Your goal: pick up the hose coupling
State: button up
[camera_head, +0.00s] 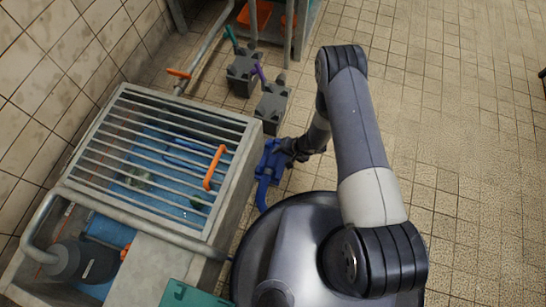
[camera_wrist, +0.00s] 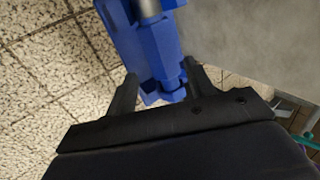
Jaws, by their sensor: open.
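A blue fitting (camera_head: 267,162) stands beside the concrete basin in the head view, with a curved blue part below it. It looks most like the hose coupling, but I cannot be sure. My gripper (camera_head: 284,150) is right at its right side, and the dark wrist hides part of it. In the wrist view the blue fitting (camera_wrist: 152,50) runs down from the top, with a grey metal cylinder set in it. My gripper (camera_wrist: 160,72) is open there, one finger on each side of the fitting's lower end. I cannot tell whether either finger touches it.
The basin has a metal grating (camera_head: 150,150) with an orange handle (camera_head: 213,167) on it. Two dark grey blocks (camera_head: 243,73) (camera_head: 271,105) with coloured levers stand behind the fitting. A metal rack with orange bins (camera_head: 256,14) is farther back. Tiled floor (camera_head: 460,140) is clear at right.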

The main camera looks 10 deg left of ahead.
aim_at(276, 157)
jog(key=shift+a+f, duration=0.3)
jog(key=shift+a, duration=0.05)
jog(key=b+x, duration=0.2)
jog(key=x, duration=0.2)
jog(key=shift+a+f+b, duration=0.1)
jog(key=shift+f+b, duration=0.2)
jog(key=shift+b, duration=0.05)
jog(key=shift+r, duration=0.1)
jog(key=c, duration=0.9)
